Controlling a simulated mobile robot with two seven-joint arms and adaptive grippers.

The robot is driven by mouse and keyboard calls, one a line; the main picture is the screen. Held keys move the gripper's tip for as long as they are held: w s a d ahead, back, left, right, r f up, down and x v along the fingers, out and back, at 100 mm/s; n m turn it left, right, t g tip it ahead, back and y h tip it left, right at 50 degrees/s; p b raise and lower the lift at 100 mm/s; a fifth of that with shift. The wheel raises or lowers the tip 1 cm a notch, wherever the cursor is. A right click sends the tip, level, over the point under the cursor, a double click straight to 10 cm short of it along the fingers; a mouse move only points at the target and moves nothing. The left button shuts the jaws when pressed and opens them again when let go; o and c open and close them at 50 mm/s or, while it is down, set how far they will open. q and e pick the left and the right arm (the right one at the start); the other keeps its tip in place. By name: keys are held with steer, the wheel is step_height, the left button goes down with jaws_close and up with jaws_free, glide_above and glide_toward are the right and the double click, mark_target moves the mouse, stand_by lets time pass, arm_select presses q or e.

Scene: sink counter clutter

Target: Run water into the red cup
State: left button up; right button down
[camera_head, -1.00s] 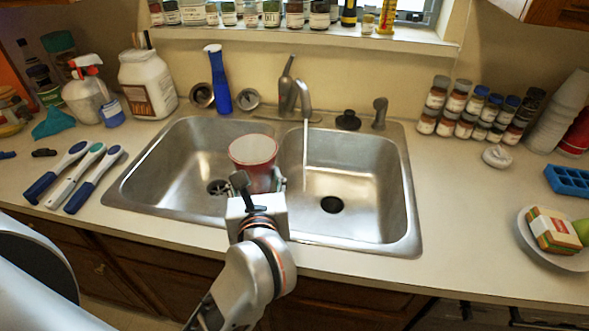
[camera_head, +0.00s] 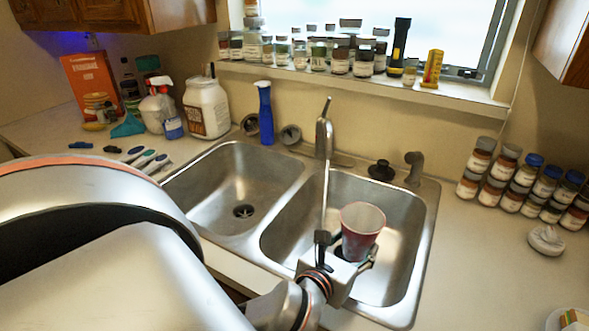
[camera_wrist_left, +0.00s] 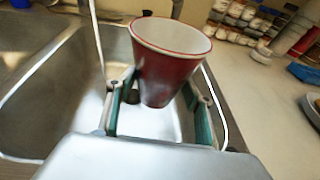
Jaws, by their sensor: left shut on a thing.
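The red cup (camera_head: 361,228) has a pale inside and stands nearly upright, mouth up, over the right basin. My left gripper (camera_head: 354,252) is shut on the cup from the front, with its fingers on either side. The wrist view shows the cup (camera_wrist_left: 170,65) between the fingers (camera_wrist_left: 158,90). The faucet (camera_head: 324,138) is running. Its thin water stream (camera_head: 326,185) falls to the left of the cup, apart from its rim, and the wrist view also shows the stream (camera_wrist_left: 97,40) left of it. The cup's inner bottom is hidden. My right gripper is not in view.
The double sink (camera_head: 283,212) has an empty left basin. A blue bottle (camera_head: 265,113) stands behind it. A black stopper (camera_head: 381,170) and a side sprayer (camera_head: 414,166) stand behind the right basin. Several spice jars (camera_head: 511,178) crowd the right counter.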

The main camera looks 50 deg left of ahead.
arm_select(q)
steer(key=s+a+r+p, duration=0.1)
steer(key=s+a, duration=0.1)
steer(key=a, duration=0.9)
steer(key=s+a, duration=0.2)
steer(key=a, duration=1)
steer(key=w+d+f+b, duration=0.1)
steer(key=w+b, duration=0.1)
steer(key=w, duration=0.5)
steer(key=w+d+f+b, duration=0.1)
steer(key=w+d+f, duration=0.1)
steer(key=w, duration=0.6)
steer(key=shift+w+d+f+b, duration=0.2)
steer(key=shift+f+b, duration=0.05)
steer(key=shift+b, duration=0.1)
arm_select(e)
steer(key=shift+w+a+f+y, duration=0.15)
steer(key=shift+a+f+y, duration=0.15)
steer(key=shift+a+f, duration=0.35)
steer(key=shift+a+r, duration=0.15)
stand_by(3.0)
